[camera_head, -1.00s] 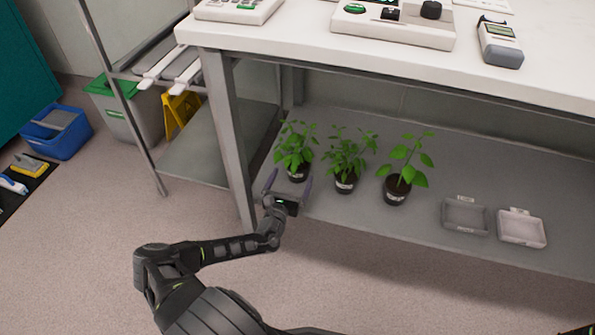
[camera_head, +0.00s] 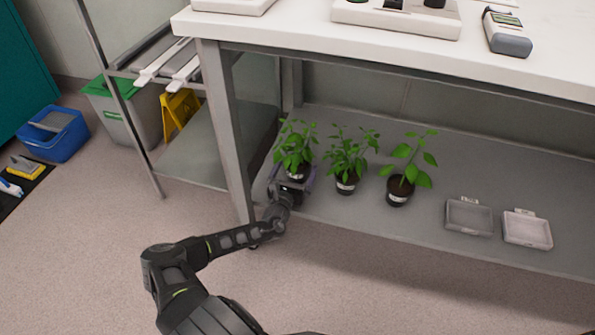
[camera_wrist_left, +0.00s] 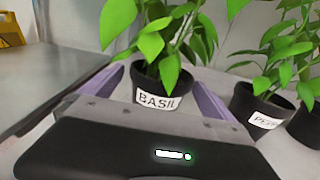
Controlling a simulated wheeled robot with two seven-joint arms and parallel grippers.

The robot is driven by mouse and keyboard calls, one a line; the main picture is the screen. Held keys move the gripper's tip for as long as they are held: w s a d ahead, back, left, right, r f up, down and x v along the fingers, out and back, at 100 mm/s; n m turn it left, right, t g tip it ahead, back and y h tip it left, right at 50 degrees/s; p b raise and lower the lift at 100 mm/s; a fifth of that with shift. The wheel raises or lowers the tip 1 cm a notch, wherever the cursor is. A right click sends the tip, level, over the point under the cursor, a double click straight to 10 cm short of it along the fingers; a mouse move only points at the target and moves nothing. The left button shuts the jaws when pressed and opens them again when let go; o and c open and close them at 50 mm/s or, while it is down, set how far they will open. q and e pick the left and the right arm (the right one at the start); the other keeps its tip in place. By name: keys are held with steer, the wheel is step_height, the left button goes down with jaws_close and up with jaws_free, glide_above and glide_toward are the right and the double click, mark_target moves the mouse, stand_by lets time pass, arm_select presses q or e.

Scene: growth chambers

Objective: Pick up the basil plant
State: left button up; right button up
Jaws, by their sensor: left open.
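The basil plant (camera_head: 295,150) is the leftmost of three potted plants on the lower shelf. Its black pot with a white label reading BASIL shows in the left wrist view (camera_wrist_left: 160,88). My left gripper (camera_head: 292,180) is open at the basil pot, low over the shelf. In the left wrist view its purple fingers (camera_wrist_left: 160,90) stand on either side of the pot, with gaps that I cannot judge exactly. The pot stands upright. In the head view the gripper hides part of the pot. My right gripper is not in view.
A second plant (camera_head: 347,155) stands close to the right of the basil, and a third plant (camera_head: 405,170) is further right. Two small trays (camera_head: 468,217) lie beyond them. The tabletop (camera_head: 380,45) overhangs the shelf, and a table leg (camera_head: 225,130) stands left of my gripper.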

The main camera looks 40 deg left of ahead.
mark_target(296, 147)
arm_select(q)
steer(key=shift+c, duration=0.3)
steer(key=c, duration=1.6)
steer(key=shift+c, duration=0.2)
steer(key=shift+r, duration=0.15)
step_height(296, 147, up, 10)
steer(key=p, duration=0.6)
steer(key=shift+p, duration=0.35)
